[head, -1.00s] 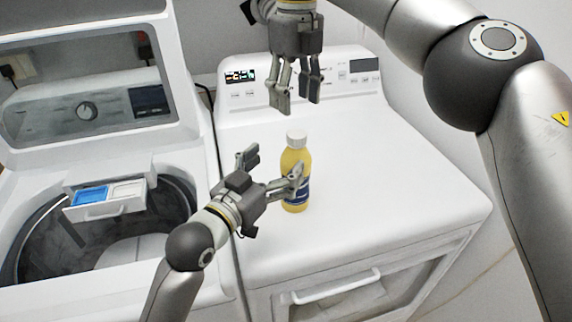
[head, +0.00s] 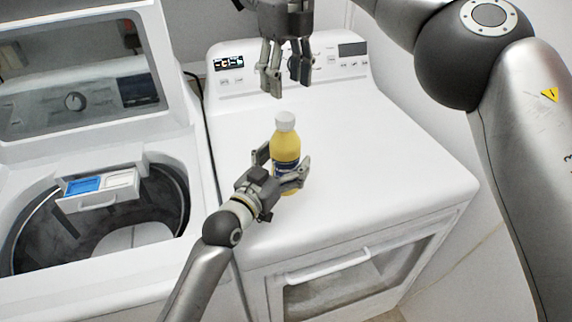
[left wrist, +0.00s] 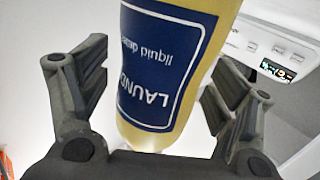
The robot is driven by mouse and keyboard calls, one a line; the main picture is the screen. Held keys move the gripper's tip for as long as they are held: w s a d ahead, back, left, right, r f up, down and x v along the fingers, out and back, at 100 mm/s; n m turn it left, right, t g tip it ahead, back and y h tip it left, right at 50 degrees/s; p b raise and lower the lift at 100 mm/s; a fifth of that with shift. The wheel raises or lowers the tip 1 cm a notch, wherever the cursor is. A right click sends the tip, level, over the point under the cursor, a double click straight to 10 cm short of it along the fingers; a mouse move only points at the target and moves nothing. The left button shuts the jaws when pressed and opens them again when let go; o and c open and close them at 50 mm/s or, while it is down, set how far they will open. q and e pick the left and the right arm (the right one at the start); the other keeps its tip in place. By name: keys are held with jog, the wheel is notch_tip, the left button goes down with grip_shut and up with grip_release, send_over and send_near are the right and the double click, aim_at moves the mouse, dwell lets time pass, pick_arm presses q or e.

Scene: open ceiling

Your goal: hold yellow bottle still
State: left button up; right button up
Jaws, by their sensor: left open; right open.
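The yellow bottle (head: 287,148) with a white cap and a blue label stands upright on top of the white dryer (head: 370,170). My left gripper (head: 283,168) is open, low on the bottle, with one finger on each side of it. In the left wrist view the bottle (left wrist: 190,60) fills the space between the open fingers (left wrist: 155,95), and its label reads laundry liquid detergent in part. Gaps show between the fingers and the bottle there. My right gripper (head: 286,85) is open and empty, pointing down above the bottle's cap near the dryer's control panel.
An open top-loading washer (head: 20,225) stands at the left, its lid raised, with a blue and white dispenser drawer (head: 100,190) at its opening. The dryer's control panel (head: 235,72) rises at the back. The dryer top right of the bottle is clear.

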aim_at(285, 116)
pick_arm(q)
jog(key=shift+w+r, duration=0.1)
jog(key=shift+w, duration=0.1)
pick_arm(e)
jog(key=shift+s+a, duration=0.1)
jog(key=shift+a, duration=0.05)
pick_arm(q)
jog(key=shift+d, duration=0.1)
jog(key=shift+c, duration=0.5)
grip_shut()
pick_arm(e)
jog(key=m, duration=0.6)
jog(key=shift+m, duration=0.4)
jog(key=m, duration=0.4)
jog(key=shift+m, duration=0.4)
jog(key=m, duration=0.4)
jog(key=shift+m, duration=0.4)
jog(key=m, duration=0.5)
jog(key=shift+m, duration=0.4)
jog(key=shift+f, duration=4)
